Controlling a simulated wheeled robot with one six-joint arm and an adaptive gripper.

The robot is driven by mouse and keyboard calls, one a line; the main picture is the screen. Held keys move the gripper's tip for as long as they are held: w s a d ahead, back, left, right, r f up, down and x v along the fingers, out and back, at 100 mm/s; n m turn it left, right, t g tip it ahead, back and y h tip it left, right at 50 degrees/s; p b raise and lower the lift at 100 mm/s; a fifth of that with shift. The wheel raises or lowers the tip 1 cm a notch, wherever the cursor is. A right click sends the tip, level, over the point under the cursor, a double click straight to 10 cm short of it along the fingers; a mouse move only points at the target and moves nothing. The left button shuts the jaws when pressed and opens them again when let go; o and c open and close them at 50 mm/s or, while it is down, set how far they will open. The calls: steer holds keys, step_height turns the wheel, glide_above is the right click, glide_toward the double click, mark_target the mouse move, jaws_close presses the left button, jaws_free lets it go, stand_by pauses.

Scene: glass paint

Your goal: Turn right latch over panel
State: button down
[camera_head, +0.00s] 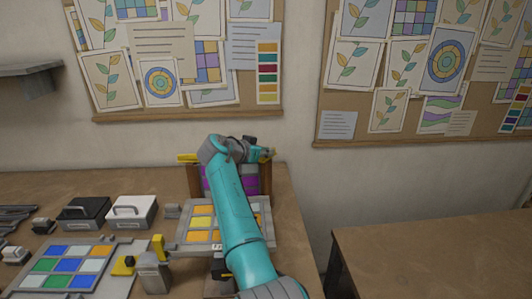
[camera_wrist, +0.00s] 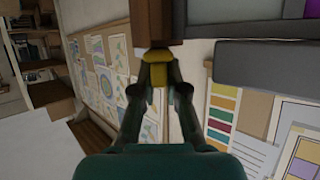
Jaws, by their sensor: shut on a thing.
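The upright panel (camera_head: 213,181), with purple panes, stands in a frame with brown posts at the back of the bench, partly hidden by my arm. The yellow left latch (camera_head: 187,157) lies at the frame's top left corner. The yellow right latch (camera_head: 269,154) is at the top right corner, mostly covered by my gripper (camera_head: 264,155). In the wrist view my gripper (camera_wrist: 158,85) is shut on the right latch (camera_wrist: 158,68), beside the brown post (camera_wrist: 157,20). The panel's grey edge (camera_wrist: 250,55) lies right of it. How far the latch is turned is hard to tell.
A flat tray of orange and pale tiles (camera_head: 201,222) lies before the frame. A tray of coloured tiles (camera_head: 65,265), a black box (camera_head: 84,214) and a white box (camera_head: 131,211) sit to the left. A gap separates the right-hand table (camera_head: 430,255).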

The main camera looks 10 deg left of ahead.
stand_by(0.7)
steer(key=c, duration=1.2)
jaws_free()
steer(key=v, duration=1.2)
steer(key=shift+w+a, duration=0.15)
steer(key=shift+a, duration=0.05)
